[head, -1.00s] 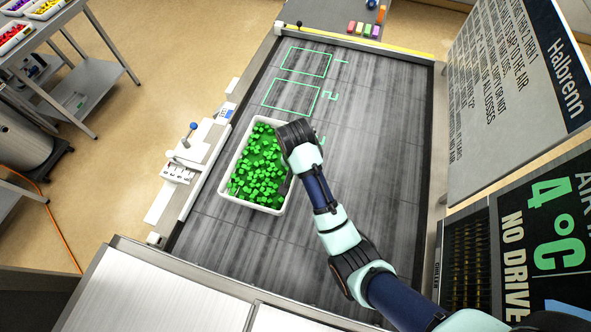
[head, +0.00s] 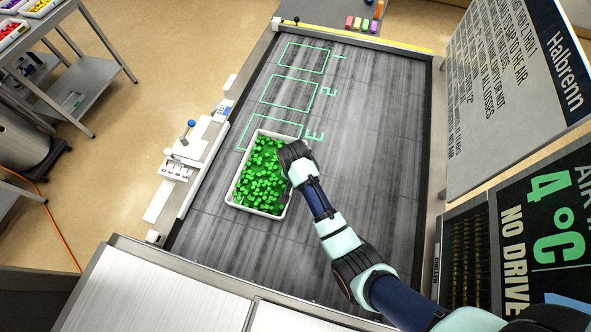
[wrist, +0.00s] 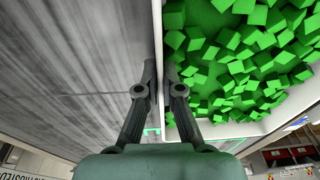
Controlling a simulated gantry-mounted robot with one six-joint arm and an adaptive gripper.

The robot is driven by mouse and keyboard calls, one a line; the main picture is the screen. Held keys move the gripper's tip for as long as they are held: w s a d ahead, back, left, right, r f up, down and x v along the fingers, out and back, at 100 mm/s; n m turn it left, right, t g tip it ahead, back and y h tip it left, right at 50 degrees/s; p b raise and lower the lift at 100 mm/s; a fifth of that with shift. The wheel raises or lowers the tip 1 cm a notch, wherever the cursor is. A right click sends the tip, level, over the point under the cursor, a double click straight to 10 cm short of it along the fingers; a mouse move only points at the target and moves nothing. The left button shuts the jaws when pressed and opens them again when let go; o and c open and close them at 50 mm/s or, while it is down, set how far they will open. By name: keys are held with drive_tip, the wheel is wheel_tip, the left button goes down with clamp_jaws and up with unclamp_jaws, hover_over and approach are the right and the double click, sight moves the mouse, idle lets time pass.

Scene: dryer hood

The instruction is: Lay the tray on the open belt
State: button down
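A white tray (head: 252,211) full of green cubes (head: 262,178) is over the middle left part of the dark grey belt (head: 370,130). Its far end overlaps the near part of the green outline marked 3 (head: 259,117). My gripper (head: 292,166) is at the tray's right long side. In the wrist view, the fingers (wrist: 159,75) are closed on the tray's wall, one inside among the cubes and one outside. The tray looks level. I cannot tell whether its bottom touches the belt.
Outlines 1 (head: 307,58) and 2 (head: 288,92) farther up the belt are empty. A white rail with a clamp-like fixture (head: 185,165) runs along the left edge. A sign panel (head: 510,90) stands at the right. Pale metal panels (head: 150,295) are in front.

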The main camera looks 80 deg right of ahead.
drive_tip(key=c, duration=1.7)
unclamp_jaws()
drive_tip(key=shift+f, duration=0.1)
drive_tip(key=o, duration=0.4)
drive_tip(key=r, duration=0.4)
drive_tip(key=a+r, duration=0.1)
drive_tip(key=r, duration=0.3)
drive_tip(key=a+r+p, duration=0.1)
drive_tip(key=r, duration=0.3)
drive_tip(key=shift+r, duration=0.1)
drive_tip(key=shift+d, duration=0.1)
